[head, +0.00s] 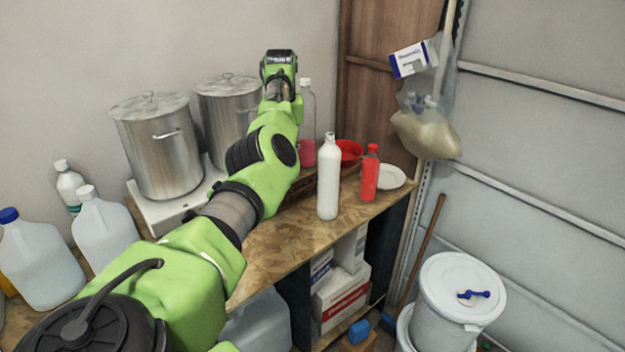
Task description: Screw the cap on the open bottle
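A white bottle (328,182) stands upright near the front edge of the wooden bench; whether its narrow top is capped is too small to tell. A red bottle (370,178) stands upright to its right. A clear bottle with pink liquid (307,150) and a white top stands behind, partly hidden by my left arm. I cannot make out a loose cap. My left arm reaches up from the lower left, ending in a dark tip (278,66) left of the clear bottle's top. Its fingers cannot be made out. My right gripper is not in view.
Two metal pots (155,148) and several jugs (103,228) crowd the left. A red bowl (349,152) and white plate (391,177) sit behind the bottles. The wooden bench (285,235) is bare at its front. A lidded white bucket (455,315) stands at lower right.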

